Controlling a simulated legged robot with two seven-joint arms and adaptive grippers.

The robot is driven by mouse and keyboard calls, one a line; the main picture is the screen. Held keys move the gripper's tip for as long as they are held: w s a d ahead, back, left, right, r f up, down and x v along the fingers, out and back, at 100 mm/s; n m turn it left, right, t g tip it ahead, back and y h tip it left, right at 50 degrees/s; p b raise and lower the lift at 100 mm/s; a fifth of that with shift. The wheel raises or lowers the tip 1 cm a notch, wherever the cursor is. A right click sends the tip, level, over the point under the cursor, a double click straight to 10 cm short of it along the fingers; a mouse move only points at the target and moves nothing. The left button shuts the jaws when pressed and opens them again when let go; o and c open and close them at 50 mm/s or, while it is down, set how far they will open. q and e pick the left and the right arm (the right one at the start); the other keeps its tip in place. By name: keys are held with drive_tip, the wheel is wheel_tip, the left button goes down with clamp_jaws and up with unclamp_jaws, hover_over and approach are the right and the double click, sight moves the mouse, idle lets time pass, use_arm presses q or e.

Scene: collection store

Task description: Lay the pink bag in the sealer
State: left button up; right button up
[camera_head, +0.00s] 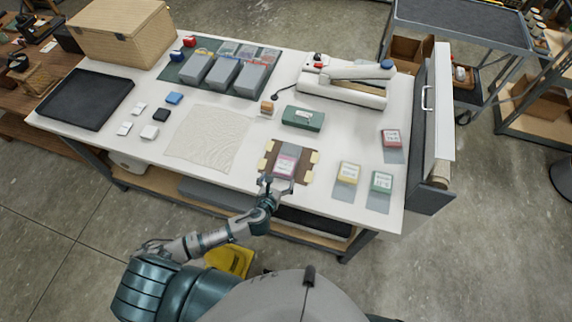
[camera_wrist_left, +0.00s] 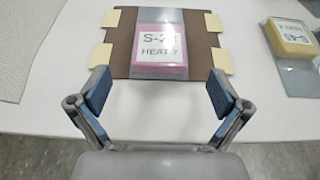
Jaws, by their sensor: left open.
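The pink bag (camera_head: 286,166) is a clear sleeve with a pink block and a white label. It lies on a brown board (camera_head: 308,176) with cream tabs at the table's front edge. In the left wrist view the pink bag (camera_wrist_left: 160,44) lies ahead, between and beyond the fingertips. My left gripper (camera_head: 276,183) is open and empty at the board's near edge; its two blue-padded fingers (camera_wrist_left: 160,90) are spread wide. The sealer (camera_head: 343,82), a white long-armed machine with a blue knob and a red switch, stands at the back right. My right gripper is not in view.
A yellow bag (camera_head: 348,173), a green bag (camera_head: 381,182) and a red bag (camera_head: 391,138) lie to the right. A green box (camera_head: 303,118) stands between board and sealer. A cream mat (camera_head: 210,138) lies left. A grey panel (camera_head: 430,125) bounds the right end.

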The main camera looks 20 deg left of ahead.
sight(285, 164)
use_arm(q)
drive_tip(key=x, duration=0.3)
drive_tip(key=shift+w+f, duration=0.1)
drive_tip(key=shift+w, duration=0.1)
drive_tip(key=x, duration=0.5)
drive_tip(key=shift+a+f, duration=0.1)
drive_tip(key=shift+a, duration=0.05)
drive_tip(key=shift+w, duration=0.25)
drive_tip(key=shift+d, duration=0.25)
drive_tip(key=c, duration=1.1)
drive_tip(key=shift+a, duration=0.1)
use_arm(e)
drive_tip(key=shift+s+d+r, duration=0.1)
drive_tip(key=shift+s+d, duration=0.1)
